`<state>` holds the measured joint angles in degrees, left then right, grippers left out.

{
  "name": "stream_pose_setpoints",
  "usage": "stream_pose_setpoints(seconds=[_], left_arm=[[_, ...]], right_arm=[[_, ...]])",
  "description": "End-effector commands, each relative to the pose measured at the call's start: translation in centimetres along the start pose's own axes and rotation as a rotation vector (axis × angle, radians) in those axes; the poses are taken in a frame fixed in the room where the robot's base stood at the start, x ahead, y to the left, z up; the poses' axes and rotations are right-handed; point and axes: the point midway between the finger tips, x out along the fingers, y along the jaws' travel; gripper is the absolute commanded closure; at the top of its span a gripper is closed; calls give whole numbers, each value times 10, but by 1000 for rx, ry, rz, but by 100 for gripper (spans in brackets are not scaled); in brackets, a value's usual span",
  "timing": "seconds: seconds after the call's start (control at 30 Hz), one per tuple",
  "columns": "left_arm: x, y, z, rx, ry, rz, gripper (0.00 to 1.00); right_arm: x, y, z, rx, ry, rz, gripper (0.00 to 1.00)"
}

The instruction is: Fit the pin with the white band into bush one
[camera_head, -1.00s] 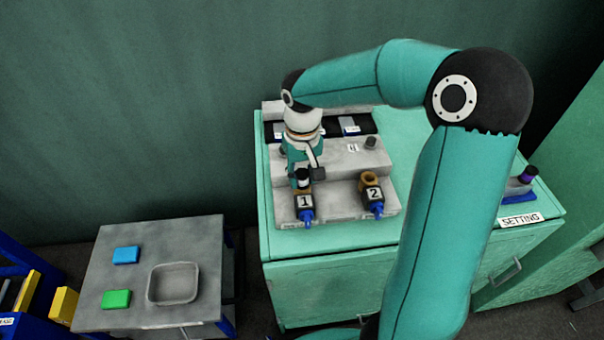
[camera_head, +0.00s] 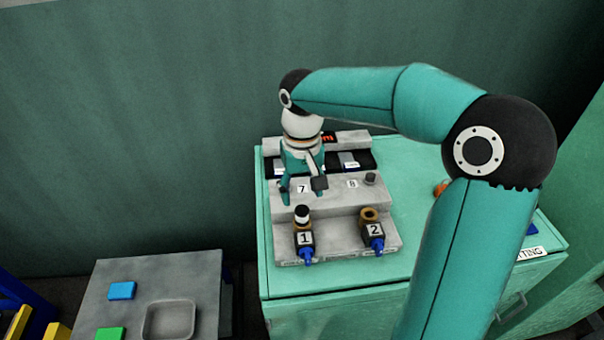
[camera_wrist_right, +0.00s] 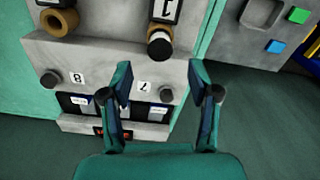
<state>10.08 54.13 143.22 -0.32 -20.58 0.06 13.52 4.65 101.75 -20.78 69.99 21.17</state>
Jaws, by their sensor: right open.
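The pin with the white band (camera_head: 302,215) stands upright in bush one (camera_head: 303,227), behind the black block labelled 1 (camera_head: 304,239). Its dark top and white band show above the bush; how deep it sits I cannot tell. In the right wrist view the pin (camera_wrist_right: 159,43) shows its dark end, beyond the fingertips. My right gripper (camera_head: 302,188) is open and empty, behind and apart from the pin. It also shows in the right wrist view (camera_wrist_right: 160,80), fingers spread wide. My left gripper is not in view.
Bush two (camera_head: 370,215), with label 2, stands empty to the right. Behind is a raised grey step (camera_head: 335,193) with labels 7 and 8 and a small knob (camera_head: 370,178). A side table holds a grey tray (camera_head: 169,306) and a blue block (camera_head: 122,290).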

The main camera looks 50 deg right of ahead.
Motion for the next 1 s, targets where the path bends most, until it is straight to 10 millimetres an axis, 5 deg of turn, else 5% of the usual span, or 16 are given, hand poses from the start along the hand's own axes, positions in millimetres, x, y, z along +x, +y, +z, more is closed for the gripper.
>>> stream_pose_setpoints(seconds=[0.3,0.87,1.0], left_arm=[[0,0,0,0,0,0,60],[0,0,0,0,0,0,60],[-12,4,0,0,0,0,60]], right_arm=[[-44,0,0,0,0,0,39],[-49,0,0,0,-1,0,39],[-62,0,0,0,0,0,39]])
